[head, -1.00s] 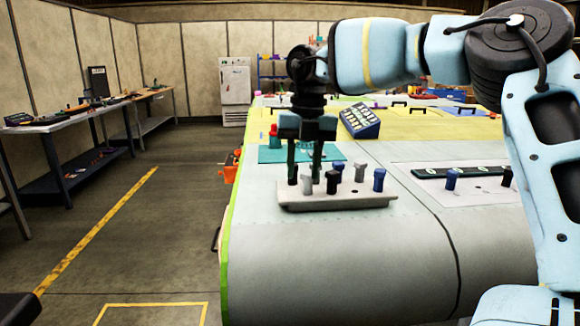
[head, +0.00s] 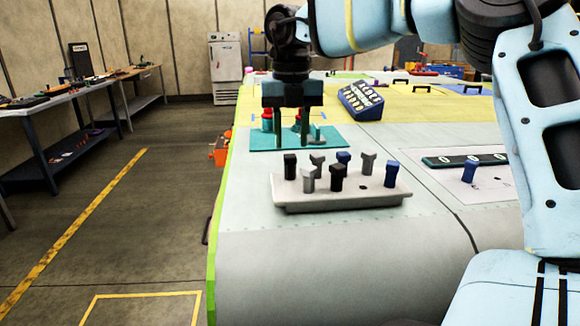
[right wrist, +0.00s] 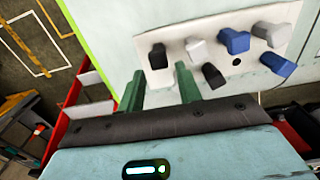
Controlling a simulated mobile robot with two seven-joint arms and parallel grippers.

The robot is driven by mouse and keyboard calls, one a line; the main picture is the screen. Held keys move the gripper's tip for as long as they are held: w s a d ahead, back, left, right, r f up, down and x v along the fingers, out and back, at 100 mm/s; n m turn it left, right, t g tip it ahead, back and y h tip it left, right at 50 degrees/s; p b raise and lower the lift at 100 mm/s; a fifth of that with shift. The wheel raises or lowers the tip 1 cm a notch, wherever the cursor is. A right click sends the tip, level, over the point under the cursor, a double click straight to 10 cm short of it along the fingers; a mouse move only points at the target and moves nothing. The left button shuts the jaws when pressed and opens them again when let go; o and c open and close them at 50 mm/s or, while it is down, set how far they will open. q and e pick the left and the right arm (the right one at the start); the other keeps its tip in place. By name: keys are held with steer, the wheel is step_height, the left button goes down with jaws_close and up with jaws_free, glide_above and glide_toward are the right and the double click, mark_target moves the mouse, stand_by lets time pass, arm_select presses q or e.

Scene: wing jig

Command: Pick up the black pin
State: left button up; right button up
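Two black pins stand in a pale tray (head: 340,199) on the wing surface. One black pin (head: 290,166) is at the tray's left end and the other black pin (head: 337,178) is nearer the middle. In the right wrist view they are the left black pin (right wrist: 158,56) and the lower black pin (right wrist: 213,75). My right gripper (head: 291,146) is open and empty, its fingers pointing down above the tray's left end in the head view. Its two green fingers (right wrist: 160,88) also show in the right wrist view, apart from the pins. My left gripper is out of view.
Several grey and blue pins, such as a grey pin (head: 367,163) and a blue pin (head: 391,174), crowd the same tray. A teal mat (head: 335,134) with red-topped items lies behind. A panel with another blue pin (head: 470,170) is to the right.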

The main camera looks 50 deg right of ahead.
mark_target(290, 156)
steer(key=shift+w+f+p, duration=0.2)
steer(key=shift+f+p, duration=0.35)
steer(key=shift+f, duration=2.95)
steer(key=shift+c, duration=0.2)
jaws_close()
